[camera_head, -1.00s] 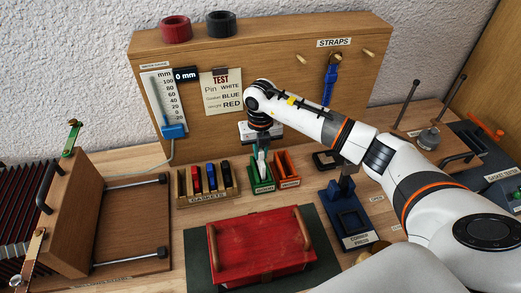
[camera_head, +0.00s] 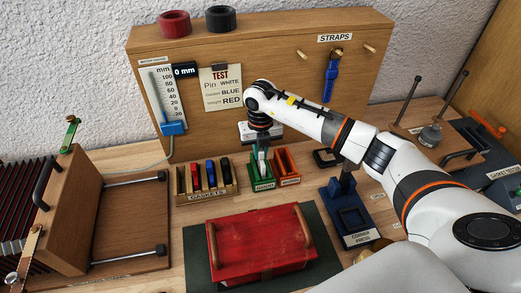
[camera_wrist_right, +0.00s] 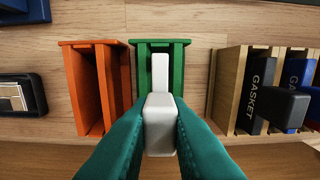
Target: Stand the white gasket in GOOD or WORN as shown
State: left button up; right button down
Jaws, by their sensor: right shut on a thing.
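The white gasket (camera_wrist_right: 159,125) is pinched between the green-padded fingers of my right gripper (camera_wrist_right: 160,140). Its narrow white part reaches over or into the green holder (camera_wrist_right: 179,75) in the right wrist view; how deep it sits I cannot tell. In the head view my right gripper (camera_head: 262,145) points down over the green holder, and a bit of white shows below it. The orange holder (camera_head: 287,165) stands right beside the green one. The labels on both holders are too small to read surely. My left gripper is not in view.
A wooden GASKETS rack (camera_head: 207,186) with black, red and blue gaskets stands just left of the green holder. A red box (camera_head: 258,248) lies in front. A blue corner press (camera_head: 350,215) stands at right. The TEST card (camera_head: 221,88) hangs on the wooden back panel.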

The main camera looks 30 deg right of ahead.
jog(key=shift+f+b, duration=0.45)
jog(key=shift+f, duration=0.15)
dwell(0.3)
jog(key=c, duration=1.1)
grip_release()
jog(key=shift+o, duration=0.2)
jog(key=shift+r, duration=0.1)
jog(key=shift+r+p, duration=2.55)
jog(key=shift+r, duration=1.15)
jog(key=shift+f, duration=0.1)
